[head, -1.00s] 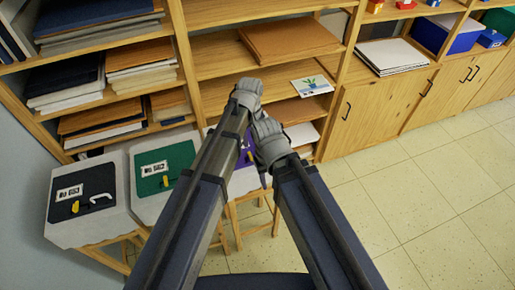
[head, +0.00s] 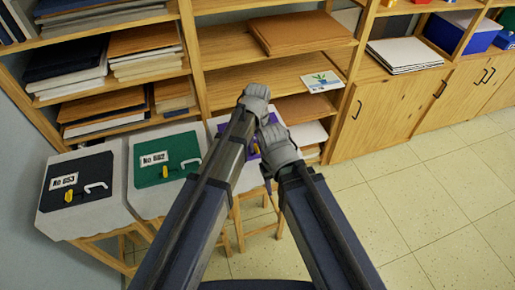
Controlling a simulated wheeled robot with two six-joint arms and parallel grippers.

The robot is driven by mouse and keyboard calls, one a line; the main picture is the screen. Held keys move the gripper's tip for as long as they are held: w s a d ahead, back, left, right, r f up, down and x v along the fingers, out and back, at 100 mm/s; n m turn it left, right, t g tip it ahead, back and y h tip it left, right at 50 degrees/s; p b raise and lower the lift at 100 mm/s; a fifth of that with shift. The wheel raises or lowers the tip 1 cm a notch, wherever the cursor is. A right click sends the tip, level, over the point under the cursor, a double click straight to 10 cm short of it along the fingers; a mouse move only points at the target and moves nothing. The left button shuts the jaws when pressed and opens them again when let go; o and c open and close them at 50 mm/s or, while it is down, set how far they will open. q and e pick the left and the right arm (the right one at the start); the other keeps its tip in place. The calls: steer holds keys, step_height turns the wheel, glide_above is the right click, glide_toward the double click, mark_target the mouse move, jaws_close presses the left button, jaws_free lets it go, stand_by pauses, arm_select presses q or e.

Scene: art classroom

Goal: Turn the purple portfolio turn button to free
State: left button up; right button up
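The purple portfolio (head: 247,153) lies on a grey-topped stool, mostly hidden behind my two arms. Its yellow turn button (head: 254,149) shows in the narrow gap between them; its exact angle is hard to tell. My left gripper (head: 256,95) appears in front of the shelf, above and beyond the button in the picture. My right gripper (head: 276,140) appears just right of the button; I cannot tell whether it touches. The fingertips of both are not clear, so I cannot tell open from shut. Nothing is visibly held.
A green portfolio (head: 180,146), labelled No 682, and a black one (head: 84,170), labelled No 653, lie on stools to the left, each with a yellow button and white handle. Wooden shelves (head: 225,62) stand behind. Floor (head: 400,200) at right is clear.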

arm_select(q)
jaws_close()
stand_by(0.6)
